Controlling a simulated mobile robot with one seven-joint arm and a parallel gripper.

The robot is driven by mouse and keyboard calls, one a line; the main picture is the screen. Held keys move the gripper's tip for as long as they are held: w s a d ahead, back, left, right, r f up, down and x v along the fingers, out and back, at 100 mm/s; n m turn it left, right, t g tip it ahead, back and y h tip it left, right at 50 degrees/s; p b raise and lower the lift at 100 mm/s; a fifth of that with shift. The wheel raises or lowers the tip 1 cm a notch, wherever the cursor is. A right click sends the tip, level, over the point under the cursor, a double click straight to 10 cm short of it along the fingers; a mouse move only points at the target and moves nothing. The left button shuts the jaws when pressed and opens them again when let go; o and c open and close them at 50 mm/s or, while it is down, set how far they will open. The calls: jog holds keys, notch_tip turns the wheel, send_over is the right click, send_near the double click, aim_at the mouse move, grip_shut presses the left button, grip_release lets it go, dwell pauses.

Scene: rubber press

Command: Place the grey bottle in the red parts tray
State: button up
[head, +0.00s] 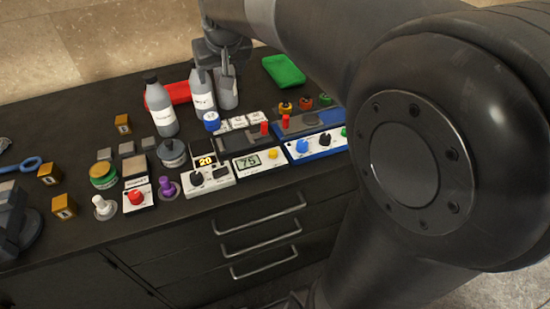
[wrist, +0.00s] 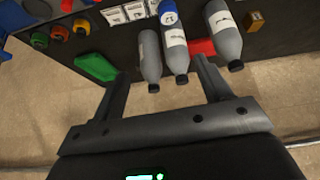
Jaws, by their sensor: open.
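Three grey bottles with dark caps stand in a row on the dark bench. The plain grey bottle (head: 227,94) is the rightmost in the head view and the leftmost in the wrist view (wrist: 149,52). A white-labelled bottle (head: 202,98) stands close beside it, and another labelled bottle (head: 161,112) stands further left. My gripper (head: 216,70) is open above the right two bottles. In the wrist view its fingers (wrist: 163,70) lie either side of those two bottles' tops; contact cannot be told. The red parts tray (head: 180,92) lies behind the bottles, partly hidden; it also shows in the wrist view (wrist: 203,47).
A green tray (head: 284,70) lies at the back right. Control boxes (head: 208,178), knobs and a blue-fronted panel (head: 310,148) crowd the bench front. Small orange blocks (head: 123,124) stand at left. My arm hides the bench's right side.

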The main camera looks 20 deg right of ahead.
jog(key=s+d+f, duration=0.1)
jog(key=s+d, duration=0.1)
jog(key=s, duration=1.3)
jog(key=shift+s+d+f, duration=0.15)
jog(key=shift+d+f, duration=0.05)
jog(key=shift+m+g, duration=0.3)
jog(key=shift+m, duration=0.1)
jog(key=s+f, duration=0.1)
jog(key=s, duration=0.2)
jog(key=s+f, duration=0.2)
jog(key=s, duration=0.1)
jog(key=s+d+f, duration=0.1)
jog(key=s, duration=0.3)
jog(key=shift+f, duration=0.3)
jog(key=shift+c, duration=0.5)
jog(key=shift+s+f, duration=0.15)
jog(key=shift+c, duration=1.1)
